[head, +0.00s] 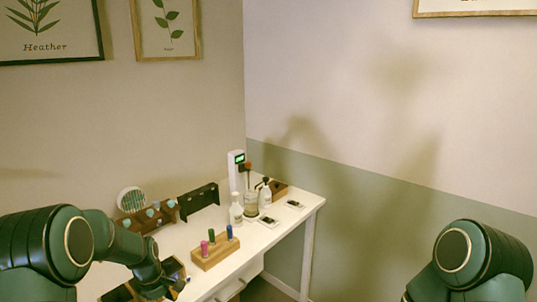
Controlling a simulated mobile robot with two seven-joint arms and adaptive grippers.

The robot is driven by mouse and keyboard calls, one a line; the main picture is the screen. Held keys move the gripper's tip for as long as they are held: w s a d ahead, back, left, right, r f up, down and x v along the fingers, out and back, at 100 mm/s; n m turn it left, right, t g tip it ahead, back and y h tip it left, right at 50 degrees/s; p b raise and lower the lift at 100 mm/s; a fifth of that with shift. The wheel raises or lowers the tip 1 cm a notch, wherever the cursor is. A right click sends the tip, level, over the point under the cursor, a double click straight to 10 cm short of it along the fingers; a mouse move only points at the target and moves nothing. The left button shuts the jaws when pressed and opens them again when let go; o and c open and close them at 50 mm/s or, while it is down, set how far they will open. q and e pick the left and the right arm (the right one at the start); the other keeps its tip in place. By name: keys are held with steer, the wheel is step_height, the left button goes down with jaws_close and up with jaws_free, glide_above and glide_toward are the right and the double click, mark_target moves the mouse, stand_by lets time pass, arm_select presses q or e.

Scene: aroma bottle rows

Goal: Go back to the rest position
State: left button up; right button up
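My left arm comes in from the lower left and reaches over the white table (285,225). Its gripper (174,284) is low over the table's near left part, beside dark trays or boxes (118,294). The gripper is small and dark here, and I cannot tell whether its fingers are open or shut or hold anything. My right arm shows only as a green joint at the lower right, away from the table. My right gripper is out of view.
A wooden block (214,254) with coloured bottles stands near the table's front edge. Behind are a wooden rack (147,217), a round mirror (131,199), a black holder (199,201), white bottles (236,209), and a white device (236,172). Walls close off the back; the right side is clear.

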arm_select(q)
steer(key=s+d+f+m+h+b, duration=0.1)
steer(key=s+d+f+m+b, duration=0.1)
steer(key=s+d+f+m, duration=0.7)
steer(key=s+d+f+m+h+b, duration=0.1)
steer(key=s+d+f, duration=0.3)
steer(key=s+d, duration=0.1)
steer(key=s+d+f+m+t+h+b, duration=0.1)
steer(key=s+d+f, duration=0.3)
steer(key=s, duration=0.4)
steer(key=shift+s+d, duration=0.3)
steer(key=shift+d, duration=0.25)
steer(key=shift+f, duration=0.1)
